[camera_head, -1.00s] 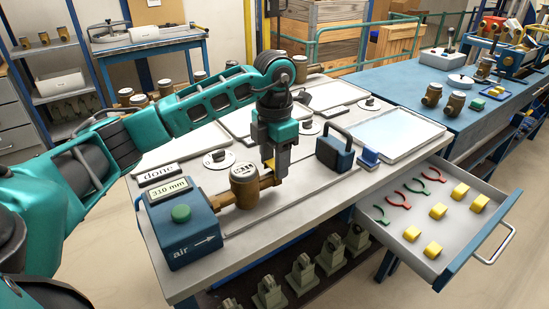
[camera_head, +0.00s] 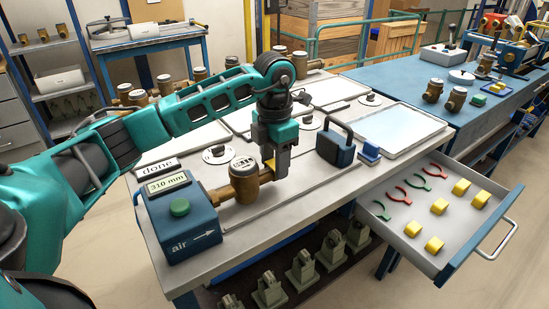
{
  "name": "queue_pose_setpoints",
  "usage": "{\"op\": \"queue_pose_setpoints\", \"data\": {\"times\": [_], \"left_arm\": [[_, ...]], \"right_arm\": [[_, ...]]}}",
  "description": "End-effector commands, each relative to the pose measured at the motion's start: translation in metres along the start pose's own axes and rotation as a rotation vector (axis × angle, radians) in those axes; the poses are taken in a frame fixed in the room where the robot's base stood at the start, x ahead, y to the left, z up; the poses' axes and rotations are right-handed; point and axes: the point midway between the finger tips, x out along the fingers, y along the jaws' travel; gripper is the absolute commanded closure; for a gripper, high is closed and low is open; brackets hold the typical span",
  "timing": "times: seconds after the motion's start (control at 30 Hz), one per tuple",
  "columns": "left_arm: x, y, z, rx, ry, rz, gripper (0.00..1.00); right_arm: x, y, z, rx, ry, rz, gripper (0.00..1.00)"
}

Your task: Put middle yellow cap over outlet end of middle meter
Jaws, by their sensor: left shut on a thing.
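My left gripper (camera_head: 273,172) points down at the right end of a brass meter (camera_head: 244,178) on the near table. It is shut on a small yellow piece (camera_head: 269,165), apparently a yellow cap, mostly hidden by the fingers. I cannot tell whether the cap is around the meter's outlet end or only beside it. The meter lies level, its round dial up, its left end at a blue box (camera_head: 182,212) marked "air" with an arrow pointing right. Several more yellow caps (camera_head: 440,207) lie in the open drawer, with a gap in their rows. My right gripper is out of view.
A dark clamp-like block with a handle (camera_head: 336,142) stands right of the gripper. The open drawer (camera_head: 464,258) also holds red and green hook-shaped pieces (camera_head: 412,184). More brass meters (camera_head: 432,91) stand on the blue bench. A pale tray (camera_head: 400,130) lies at the table's right.

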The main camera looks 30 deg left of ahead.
Motion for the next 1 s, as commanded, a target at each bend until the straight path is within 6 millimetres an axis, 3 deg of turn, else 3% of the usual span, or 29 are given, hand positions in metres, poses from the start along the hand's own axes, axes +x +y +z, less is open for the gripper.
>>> {"op": "queue_pose_setpoints", "data": {"times": [0.23,0.27,0.5,0.57,0.73,1.0], "left_arm": [[0.001,0.0002,-0.0001,0.0,0.0,0.0,0.69],[0.001,0.0002,-0.0002,0.0,0.0,0.0,0.52],[0.0009,0.0002,-0.0001,0.0,0.0,0.0,0.29],[0.0009,0.0002,-0.0001,0.0,0.0,0.0,0.23],[0.0009,0.0002,-0.0001,0.0,0.0,0.0,0.23],[0.0009,0.0001,-0.0001,0.0,0.0,0.0,0.0]], "right_arm": [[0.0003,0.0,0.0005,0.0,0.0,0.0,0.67],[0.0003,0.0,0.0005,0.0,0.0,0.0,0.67],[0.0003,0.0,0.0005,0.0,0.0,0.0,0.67],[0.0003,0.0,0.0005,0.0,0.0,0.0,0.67],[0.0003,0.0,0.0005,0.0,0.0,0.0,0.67],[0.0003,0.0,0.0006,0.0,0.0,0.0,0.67]]}}
